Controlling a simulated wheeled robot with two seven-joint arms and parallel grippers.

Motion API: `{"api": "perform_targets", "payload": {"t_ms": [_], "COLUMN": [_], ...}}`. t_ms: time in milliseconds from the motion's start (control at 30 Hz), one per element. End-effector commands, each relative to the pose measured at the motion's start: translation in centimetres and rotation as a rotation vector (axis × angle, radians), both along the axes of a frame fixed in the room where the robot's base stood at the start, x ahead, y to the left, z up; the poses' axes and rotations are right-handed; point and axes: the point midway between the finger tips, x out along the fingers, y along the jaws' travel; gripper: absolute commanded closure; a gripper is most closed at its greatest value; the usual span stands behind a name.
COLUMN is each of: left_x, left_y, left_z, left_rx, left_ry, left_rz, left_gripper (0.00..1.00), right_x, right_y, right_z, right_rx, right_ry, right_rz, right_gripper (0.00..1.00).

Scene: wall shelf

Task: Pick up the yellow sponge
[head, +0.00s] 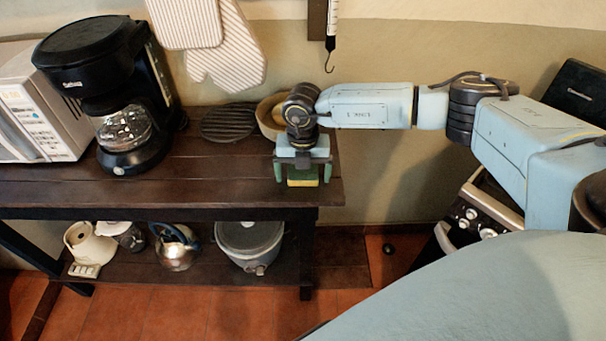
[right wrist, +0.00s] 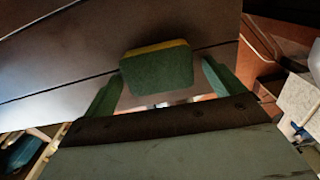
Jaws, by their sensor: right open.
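The yellow sponge (head: 302,177) has a green side and lies near the right end of the dark wooden shelf top (head: 225,185). In the right wrist view the sponge (right wrist: 157,68) shows mostly its green face, with a yellow strip along its upper edge. My right gripper (head: 303,180) is over the sponge, with one finger on each side of it. In the right wrist view the open fingers (right wrist: 163,90) stand apart from the sponge, with a gap on both sides. My left gripper is not in view.
A bowl (head: 268,118) stands just behind my right gripper, beside a round dark trivet (head: 228,122). A coffee maker (head: 110,90) and a microwave (head: 35,105) stand on the left. The lower shelf holds a kettle (head: 174,248) and a grey pot (head: 250,240). The front middle of the top is clear.

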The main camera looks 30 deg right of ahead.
Motion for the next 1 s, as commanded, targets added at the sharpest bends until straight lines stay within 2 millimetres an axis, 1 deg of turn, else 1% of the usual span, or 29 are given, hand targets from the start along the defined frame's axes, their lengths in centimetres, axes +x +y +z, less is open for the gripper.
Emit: {"api": "perform_targets", "payload": {"t_ms": [67,400,433,667,767,867,1000], "left_x": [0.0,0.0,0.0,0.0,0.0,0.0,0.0], "left_y": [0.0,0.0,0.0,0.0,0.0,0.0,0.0], "left_z": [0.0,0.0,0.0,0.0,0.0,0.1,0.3], "left_rx": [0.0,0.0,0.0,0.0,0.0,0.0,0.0], "left_ry": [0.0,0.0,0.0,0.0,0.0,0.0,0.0], "left_rz": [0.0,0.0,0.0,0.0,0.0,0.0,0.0], "left_gripper": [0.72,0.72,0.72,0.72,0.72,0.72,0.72], "right_x": [0.0,0.0,0.0,0.0,0.0,0.1,0.1], "right_y": [0.0,0.0,0.0,0.0,0.0,0.0,0.0], "right_z": [0.0,0.0,0.0,0.1,0.4,1.7,4.5], "right_rx": [0.0,0.001,0.001,0.001,0.001,0.002,0.001], "right_ry": [0.0,0.001,0.001,0.001,-0.001,-0.002,-0.003], "right_rz": [0.0,0.001,0.001,0.0,0.001,0.001,0.002], "right_gripper": [0.08,0.52,0.54,0.54,0.54,0.54,0.54]}}
